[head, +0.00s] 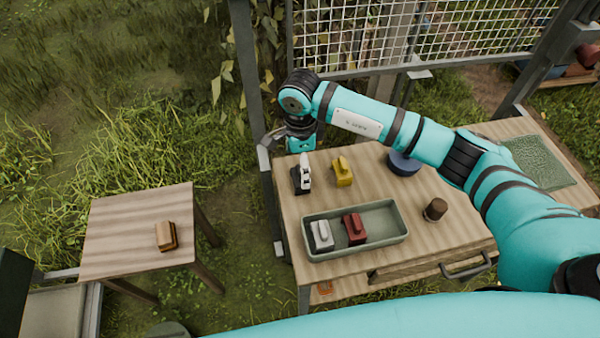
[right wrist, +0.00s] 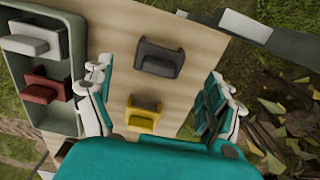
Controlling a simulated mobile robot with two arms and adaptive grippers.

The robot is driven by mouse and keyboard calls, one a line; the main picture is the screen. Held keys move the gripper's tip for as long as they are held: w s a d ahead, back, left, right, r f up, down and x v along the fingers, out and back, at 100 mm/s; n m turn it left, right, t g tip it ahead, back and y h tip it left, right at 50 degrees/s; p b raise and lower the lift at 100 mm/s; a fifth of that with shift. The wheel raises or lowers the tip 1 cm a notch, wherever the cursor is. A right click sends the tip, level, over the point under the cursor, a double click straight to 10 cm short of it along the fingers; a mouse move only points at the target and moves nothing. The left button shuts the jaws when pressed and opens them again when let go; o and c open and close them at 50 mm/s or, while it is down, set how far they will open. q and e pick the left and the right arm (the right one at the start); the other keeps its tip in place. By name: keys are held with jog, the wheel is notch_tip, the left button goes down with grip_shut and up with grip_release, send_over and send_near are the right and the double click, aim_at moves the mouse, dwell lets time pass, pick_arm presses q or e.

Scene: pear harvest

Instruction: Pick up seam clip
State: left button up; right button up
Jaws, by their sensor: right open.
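Several small clip-like blocks are in view; I cannot tell by look which is the seam clip. A dark grey one (right wrist: 158,60) lies on the wooden table near its left end, partly behind a pale finger in the head view (head: 301,186). A yellow one (head: 342,172) sits to its right; it also shows in the right wrist view (right wrist: 143,112). A white one (head: 321,236) and a red one (head: 354,230) are in the green-grey tray (head: 381,207). My right gripper (right wrist: 160,78) is open and empty above the dark grey and yellow clips. My left gripper is not in view.
On the table (head: 430,240) stand a blue round item (head: 404,163), a brown cylinder (head: 435,210) and a green mat (head: 540,162). A smaller table (head: 120,235) at left holds a brown block (head: 166,236). A metal post (head: 249,90) and wire mesh rise behind.

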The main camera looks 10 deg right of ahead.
aim_at(295, 172)
jog(key=shift+f, duration=0.25)
notch_tip(295, 172, down, 4)
jog(key=shift+s+r+p, duration=0.15)
jog(key=shift+p, duration=1)
jog(key=shift+f, duration=0.55)
jog(key=c, duration=1.1)
